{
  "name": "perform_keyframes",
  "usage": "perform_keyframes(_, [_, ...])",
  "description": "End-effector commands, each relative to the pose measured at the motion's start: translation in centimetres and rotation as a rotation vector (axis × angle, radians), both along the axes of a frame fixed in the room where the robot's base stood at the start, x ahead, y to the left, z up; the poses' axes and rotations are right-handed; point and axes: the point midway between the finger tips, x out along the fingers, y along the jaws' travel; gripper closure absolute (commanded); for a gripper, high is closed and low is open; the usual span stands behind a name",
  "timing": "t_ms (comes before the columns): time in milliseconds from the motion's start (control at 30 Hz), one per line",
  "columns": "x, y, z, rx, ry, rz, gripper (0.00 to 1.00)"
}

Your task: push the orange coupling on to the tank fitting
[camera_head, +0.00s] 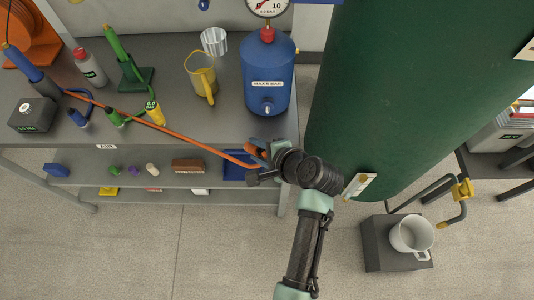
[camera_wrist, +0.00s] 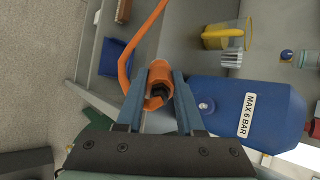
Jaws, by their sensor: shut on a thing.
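The orange coupling (camera_wrist: 160,74) is between the two fingers of my gripper (camera_wrist: 158,88) in the wrist view. Its open end shows a dark inside. An orange hose (camera_wrist: 137,48) runs from it. In the head view my gripper (camera_head: 257,158) is at the bench's front edge, below the blue tank (camera_head: 268,72). The tank bears a label reading MAX 6 BAR. The pale tank fitting (camera_head: 267,108) is low on its front and also shows in the wrist view (camera_wrist: 204,106), right of the coupling. Coupling and fitting are apart.
The yellow jug (camera_head: 201,78) and a clear ribbed cup (camera_head: 214,41) stand left of the tank. The hose (camera_head: 180,136) stretches across the bench to the left. A large green cylinder (camera_head: 400,90) is close on the right. A white mug (camera_head: 411,235) stands on a dark block below.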

Motion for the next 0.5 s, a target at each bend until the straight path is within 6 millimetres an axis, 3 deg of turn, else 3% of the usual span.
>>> perform_keyframes(33, [0.0, 0.2, -1.1, 0.032, -0.038, -0.064, 1.00])
perform_keyframes(100, [0.4, 0.2, -1.2, 0.076, -0.102, -0.163, 1.00])
perform_keyframes(500, [1.3, -0.5, -0.9, 0.204, -0.468, -0.548, 1.00])
